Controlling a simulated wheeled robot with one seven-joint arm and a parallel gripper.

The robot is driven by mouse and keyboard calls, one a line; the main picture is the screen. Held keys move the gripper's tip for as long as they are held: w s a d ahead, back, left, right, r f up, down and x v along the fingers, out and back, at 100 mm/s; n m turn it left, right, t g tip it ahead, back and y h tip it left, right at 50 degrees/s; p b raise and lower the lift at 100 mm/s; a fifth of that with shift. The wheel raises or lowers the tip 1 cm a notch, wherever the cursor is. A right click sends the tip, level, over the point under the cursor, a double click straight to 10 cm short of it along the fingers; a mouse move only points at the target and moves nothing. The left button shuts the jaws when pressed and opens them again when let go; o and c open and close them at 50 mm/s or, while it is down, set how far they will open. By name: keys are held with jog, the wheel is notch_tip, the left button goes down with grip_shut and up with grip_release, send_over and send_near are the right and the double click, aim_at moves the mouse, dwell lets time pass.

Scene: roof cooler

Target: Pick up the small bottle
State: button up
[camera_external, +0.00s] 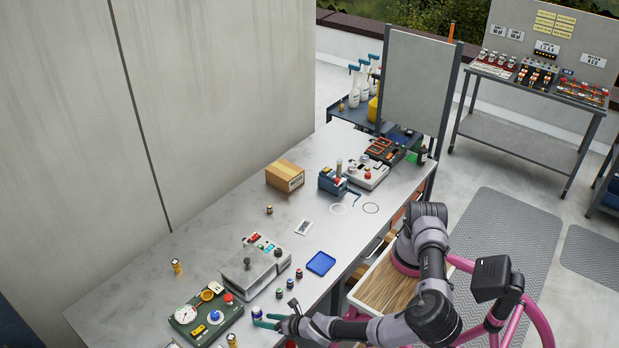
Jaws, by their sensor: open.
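Several small bottles stand near the front edge of the grey workbench (205,232). A small pale bottle with a dark blue or purple cap (257,313) is at my gripper's fingertips. My gripper (266,320) is open, with teal fingers low over the bench and pointing left. Whether the fingers touch or surround this bottle is too small to tell. Farther back stand a small dark green bottle (279,293), another dark bottle (290,284) and a small dark bottle with a reddish label (299,273). Which one is the task's bottle cannot be told.
A green control box (207,318) lies left of my gripper, and a grey machine (252,270) stands behind it. A blue tray (321,263) is to the right. A cardboard box (285,176) stands farther back. The bench's middle left is mostly clear.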

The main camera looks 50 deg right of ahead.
aim_at(254, 310)
jog(key=shift+w+d+f+n+t+y, duration=0.2)
jog(key=shift+w+d+n+t+y, duration=0.2)
jog(key=shift+d+n+t, duration=0.4)
jog(key=shift+w+n+t+y, duration=0.1)
jog(key=shift+n+t+y, duration=0.25)
jog(key=shift+n, duration=0.55)
jog(key=n+t+y, duration=0.1)
jog(key=n, duration=0.1)
jog(key=r+n+y, duration=0.1)
jog(key=n+y, duration=0.1)
jog(key=shift+d+t, duration=0.15)
jog(key=shift+t, duration=0.2)
jog(key=x, duration=0.7)
jog(key=shift+w, duration=0.15)
jog(key=shift+c, duration=0.4)
grip_shut()
